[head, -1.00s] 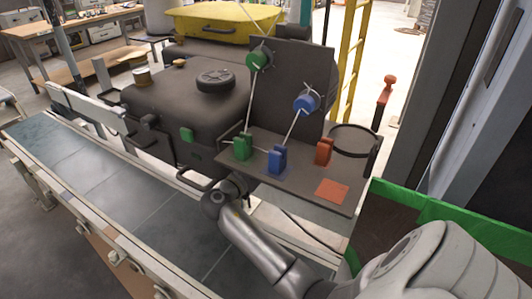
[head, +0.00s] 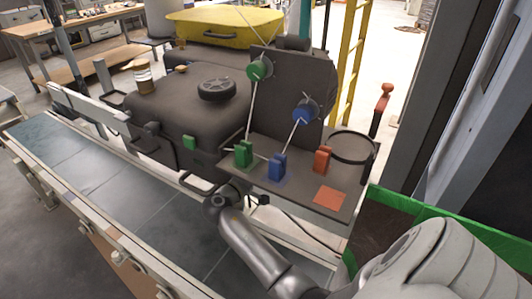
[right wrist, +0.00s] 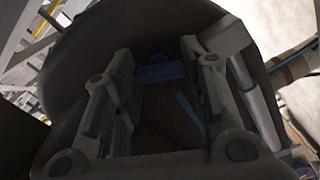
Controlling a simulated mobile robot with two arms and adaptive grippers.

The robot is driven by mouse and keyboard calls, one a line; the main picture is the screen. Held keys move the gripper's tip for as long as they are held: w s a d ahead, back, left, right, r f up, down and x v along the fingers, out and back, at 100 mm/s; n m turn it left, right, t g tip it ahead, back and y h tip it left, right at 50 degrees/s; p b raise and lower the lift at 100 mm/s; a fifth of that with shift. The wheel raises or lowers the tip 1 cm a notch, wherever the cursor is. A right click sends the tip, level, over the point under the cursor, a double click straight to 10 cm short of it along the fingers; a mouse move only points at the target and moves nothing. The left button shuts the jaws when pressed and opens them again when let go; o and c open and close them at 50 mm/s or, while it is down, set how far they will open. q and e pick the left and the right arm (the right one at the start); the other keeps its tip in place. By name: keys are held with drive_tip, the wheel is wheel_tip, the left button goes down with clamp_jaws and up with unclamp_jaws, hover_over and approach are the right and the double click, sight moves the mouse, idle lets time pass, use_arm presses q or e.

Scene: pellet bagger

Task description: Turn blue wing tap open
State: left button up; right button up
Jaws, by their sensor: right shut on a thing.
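In the right wrist view, a dark blue piece (right wrist: 160,74) spans the gap between the fingertips of my right gripper (right wrist: 160,62). It looks like the blue wing tap, with a short wide bar, and the gripper is shut on it. The view is dark and its turn angle is hard to read. In the head view my right gripper (head: 248,199) is low at the front edge of the dark shelf (head: 302,193), below the upright blue block (head: 277,167). Its grip is hidden there. My left gripper is out of view.
A green block (head: 243,154) and a red block (head: 322,159) flank the blue one. Green (head: 260,69) and blue (head: 304,111) knobs sit on the upright panel (head: 283,85). A black ring (head: 352,147) is at the shelf's right. The conveyor (head: 140,205) is clear.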

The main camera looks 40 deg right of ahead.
drive_tip(key=n+p, duration=0.2)
drive_tip(key=n, duration=0.3)
drive_tip(key=shift+p, duration=0.3)
idle(0.4)
drive_tip(key=o, duration=1)
drive_tip(key=v, duration=1.2)
drive_tip(key=shift+a, duration=0.1)
